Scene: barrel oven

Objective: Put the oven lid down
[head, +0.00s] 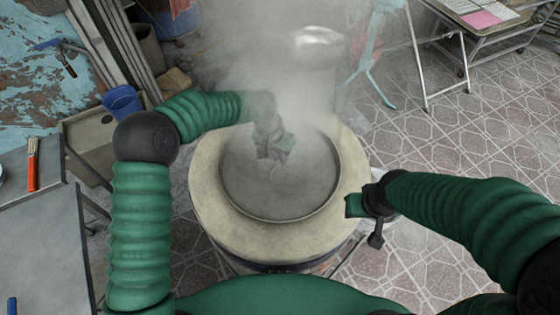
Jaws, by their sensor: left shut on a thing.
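The barrel oven (205,185) stands in front of me with a wide pale rim around its top. The round grey oven lid (305,190) shows inside that rim, blurred by steam. My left gripper (273,155) is over the lid's middle, pointing down, and is shut on what looks like the lid's handle; the grip itself is hazy. I cannot tell whether the lid rests on the opening or hangs just above it. My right gripper (364,212) is at the right edge of the oven rim, apart from the lid; its finger gap is unclear.
Steam rises behind the oven and blurs a shiny metal object (318,44). A grey table (45,235) with a red-handled brush (33,165) stands at the left. A blue bucket (122,102) is behind it.

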